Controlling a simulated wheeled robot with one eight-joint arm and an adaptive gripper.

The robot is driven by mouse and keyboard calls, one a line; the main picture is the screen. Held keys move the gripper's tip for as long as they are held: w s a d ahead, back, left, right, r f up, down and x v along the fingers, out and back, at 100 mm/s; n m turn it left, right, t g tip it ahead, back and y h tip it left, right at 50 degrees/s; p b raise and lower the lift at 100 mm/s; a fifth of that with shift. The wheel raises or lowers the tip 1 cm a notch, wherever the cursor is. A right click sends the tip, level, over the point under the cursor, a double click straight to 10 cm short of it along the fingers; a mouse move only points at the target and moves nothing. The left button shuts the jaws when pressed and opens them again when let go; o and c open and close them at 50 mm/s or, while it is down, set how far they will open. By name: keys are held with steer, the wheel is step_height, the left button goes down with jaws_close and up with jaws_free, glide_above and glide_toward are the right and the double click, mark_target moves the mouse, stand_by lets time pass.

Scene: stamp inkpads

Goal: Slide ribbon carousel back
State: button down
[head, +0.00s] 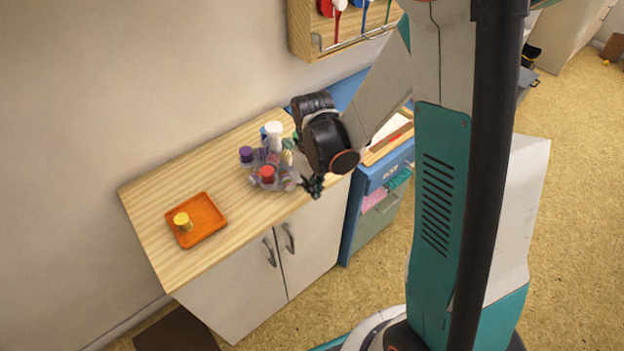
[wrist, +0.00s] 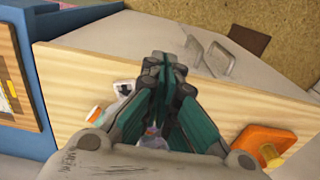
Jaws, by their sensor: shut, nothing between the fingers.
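The ribbon carousel (head: 283,184) is a round, clear holder with several small items on it, among them a red-capped and a purple-capped one. It stands on the wooden counter near its right end. My gripper (head: 315,186) is beside the carousel, at its right front side near the counter's front edge. In the wrist view my gripper (wrist: 164,62) has its fingers together with nothing between them. There the carousel is mostly hidden behind the fingers. I cannot tell whether the gripper touches it.
An orange tray (head: 208,207) with a yellow-topped item (head: 183,222) lies at the counter's left. A white bottle (head: 273,134) stands behind the carousel, close to the wall. Bare counter (head: 160,190) lies around the tray. A blue cabinet (head: 366,195) adjoins on the right.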

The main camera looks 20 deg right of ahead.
mark_target(274, 157)
steer(key=w+f, duration=0.1)
steer(key=w+a+f+b, duration=0.1)
steer(key=f, duration=0.1)
steer(key=shift+w, duration=0.35)
steer(key=shift+w+a+r+b, duration=0.1)
steer(key=shift+w+b, duration=0.25)
steer(key=shift+w, duration=0.2)
steer(key=shift+w, duration=0.1)
steer(key=w+a, duration=0.1)
steer(key=w, duration=0.3)
steer(key=w+a, duration=0.2)
steer(key=w, duration=0.2)
steer(key=w+a, duration=0.1)
steer(key=w, duration=0.3)
steer(key=shift+w+a, duration=0.15)
steer(key=shift+w, duration=0.25)
steer(key=shift+s, duration=0.1)
